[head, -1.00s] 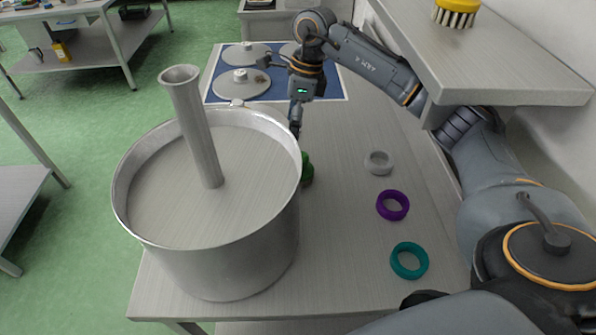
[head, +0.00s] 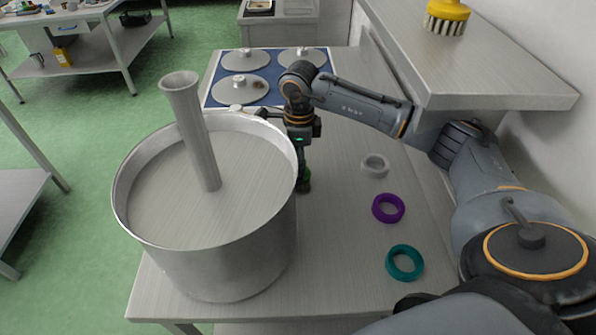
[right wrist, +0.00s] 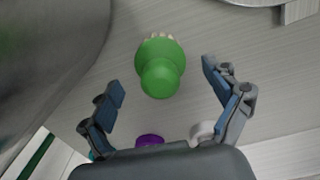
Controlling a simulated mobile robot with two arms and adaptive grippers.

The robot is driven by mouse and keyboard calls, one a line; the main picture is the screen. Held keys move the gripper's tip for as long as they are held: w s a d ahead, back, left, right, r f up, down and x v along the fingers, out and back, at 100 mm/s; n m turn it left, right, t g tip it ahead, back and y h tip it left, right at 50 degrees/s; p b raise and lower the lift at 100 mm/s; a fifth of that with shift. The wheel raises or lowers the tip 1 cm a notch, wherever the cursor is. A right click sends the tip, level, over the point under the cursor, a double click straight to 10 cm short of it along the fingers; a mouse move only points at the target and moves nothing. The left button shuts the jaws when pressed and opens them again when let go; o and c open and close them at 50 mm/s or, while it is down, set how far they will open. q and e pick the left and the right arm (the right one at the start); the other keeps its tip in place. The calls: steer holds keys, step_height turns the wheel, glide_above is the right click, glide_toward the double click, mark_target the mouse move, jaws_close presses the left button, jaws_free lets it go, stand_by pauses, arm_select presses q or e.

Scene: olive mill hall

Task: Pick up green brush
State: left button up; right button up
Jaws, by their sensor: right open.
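The green brush (right wrist: 160,70) stands on the bench in the right wrist view, with its rounded knob toward the camera and pale bristles showing at its far edge. In the head view only a dark green part of the brush (head: 305,183) shows, beside the pot and mostly hidden by my right gripper. My right gripper (right wrist: 162,86) is open, with one finger to each side of the brush. It is above the brush and does not visibly touch it. My left gripper is not in view.
A large metal pot (head: 225,265) with a tube stands close left of the brush. Grey (head: 375,166), purple (head: 388,209) and teal (head: 404,263) rings lie to the right. A shelf (head: 480,85) with a yellow brush (head: 447,16) overhangs. Metal discs lie on a blue mat (head: 214,99) behind.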

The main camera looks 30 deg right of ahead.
steer(key=shift+w+a+f+p, duration=0.1)
steer(key=shift+f+p, duration=0.25)
steer(key=shift+f, duration=1.5)
steer(key=c, duration=1.3)
steer(key=shift+r, duration=0.1)
step_height(320, 180, up, 10)
steer(key=shift+f+b, duration=0.1)
steer(key=shift+b, duration=0.9)
